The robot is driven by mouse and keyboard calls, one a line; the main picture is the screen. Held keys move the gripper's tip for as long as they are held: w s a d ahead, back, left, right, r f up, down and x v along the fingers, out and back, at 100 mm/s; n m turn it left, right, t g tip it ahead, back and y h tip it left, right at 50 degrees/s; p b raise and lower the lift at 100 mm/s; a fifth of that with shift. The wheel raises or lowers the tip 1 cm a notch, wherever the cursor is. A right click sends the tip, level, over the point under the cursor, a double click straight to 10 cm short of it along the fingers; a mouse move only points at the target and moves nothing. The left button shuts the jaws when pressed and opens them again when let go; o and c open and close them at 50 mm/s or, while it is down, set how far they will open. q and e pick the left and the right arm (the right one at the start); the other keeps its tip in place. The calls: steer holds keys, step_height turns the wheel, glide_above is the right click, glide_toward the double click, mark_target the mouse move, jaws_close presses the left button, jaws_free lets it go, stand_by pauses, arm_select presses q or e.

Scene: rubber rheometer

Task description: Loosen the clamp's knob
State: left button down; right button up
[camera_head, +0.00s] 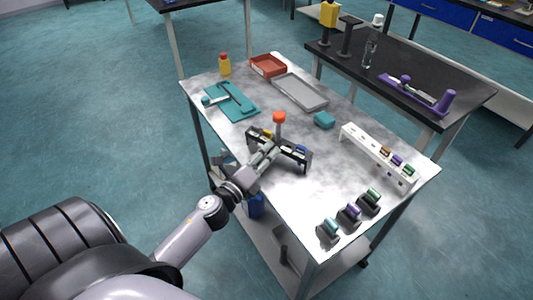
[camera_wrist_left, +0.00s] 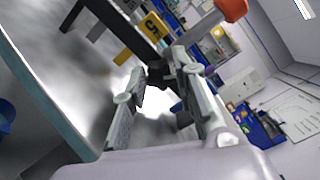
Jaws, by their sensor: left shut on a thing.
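The clamp (camera_head: 294,157) is a long black frame standing on the metal table, with yellow and blue parts on it and an orange-red topped post (camera_head: 279,118) beside its middle. My left gripper (camera_head: 273,149) reaches the frame's near side. In the left wrist view its two grey fingers (camera_wrist_left: 163,80) are on either side of a small dark part, which appears to be the clamp's knob (camera_wrist_left: 158,72). The fingers are shut on it. The orange-red top also shows in the wrist view (camera_wrist_left: 232,8). In the head view the knob is hidden behind the gripper. My right gripper is not in view.
A white rack (camera_head: 362,149) with coloured pieces stands at the right. Several small holders (camera_head: 350,214) are near the front corner. A teal block (camera_head: 324,120), a grey tray (camera_head: 299,91), a red tray (camera_head: 268,66) and a teal board (camera_head: 232,101) lie farther back. The table's front-middle is clear.

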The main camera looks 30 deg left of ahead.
arm_select(q)
steer(key=n+p, duration=0.1)
steer(key=n, duration=0.4)
steer(key=shift+n, duration=0.3)
steer(key=shift+p, duration=0.3)
steer(key=c, duration=1.3)
jaws_free()
steer(key=shift+s+f, duration=0.15)
steer(key=shift+s, duration=0.1)
steer(key=s, duration=1.1)
steer(key=shift+s, duration=0.25)
